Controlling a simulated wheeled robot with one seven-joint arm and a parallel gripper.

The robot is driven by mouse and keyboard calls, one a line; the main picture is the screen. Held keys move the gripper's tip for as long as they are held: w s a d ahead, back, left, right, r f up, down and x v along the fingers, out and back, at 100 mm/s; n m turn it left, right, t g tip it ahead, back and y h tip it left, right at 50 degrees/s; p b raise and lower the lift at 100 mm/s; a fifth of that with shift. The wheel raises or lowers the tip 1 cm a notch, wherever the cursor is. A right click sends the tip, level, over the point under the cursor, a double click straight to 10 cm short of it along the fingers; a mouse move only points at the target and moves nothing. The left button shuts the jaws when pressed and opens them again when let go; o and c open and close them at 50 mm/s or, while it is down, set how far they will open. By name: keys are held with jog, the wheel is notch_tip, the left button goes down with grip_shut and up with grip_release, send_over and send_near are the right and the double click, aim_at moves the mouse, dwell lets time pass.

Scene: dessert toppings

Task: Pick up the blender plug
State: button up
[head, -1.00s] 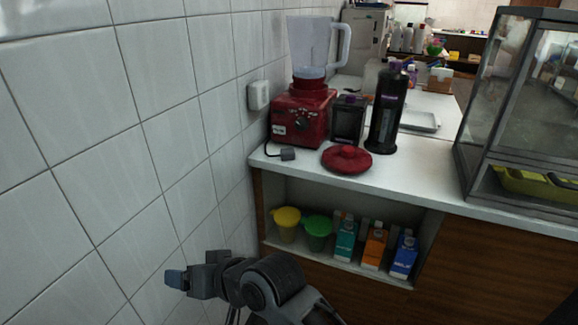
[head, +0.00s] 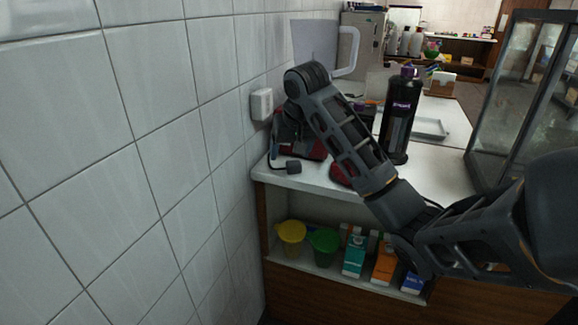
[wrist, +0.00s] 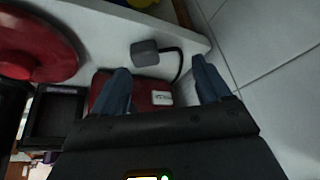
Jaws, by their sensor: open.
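The blender plug (head: 293,167) is a small dark grey block on the counter's front left corner, and its cord curves back to the blender. In the wrist view the plug (wrist: 145,52) lies beyond the fingertips, nearer the left finger's side, with the cord to its right. My gripper (wrist: 163,78) is open and empty, and the plug is not between its fingers. The red blender base (wrist: 150,92) shows between the fingers. In the head view my arm hides much of the blender base (head: 313,149); the clear jug (head: 312,42) rises behind.
A white wall socket (head: 261,104) is on the tiled wall at left. A red lid (wrist: 35,45) lies beside the plug. A black bottle (head: 398,120) and a glass case (head: 510,90) stand to the right. Cups and cartons (head: 355,252) fill the shelf below.

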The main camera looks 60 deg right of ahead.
aim_at(294, 164)
jog(key=d, duration=0.1)
jog(key=f, duration=0.1)
jog(key=s+d, duration=0.1)
jog(key=shift+d+f+g, duration=0.25)
jog(key=shift+d+g, duration=0.1)
jog(key=shift+g, duration=0.05)
jog(key=shift+a+x, duration=0.2)
jog(key=shift+x, duration=2.45)
jog(key=shift+w, duration=0.1)
jog(key=c, duration=1.2)
jog(key=shift+r, duration=0.1)
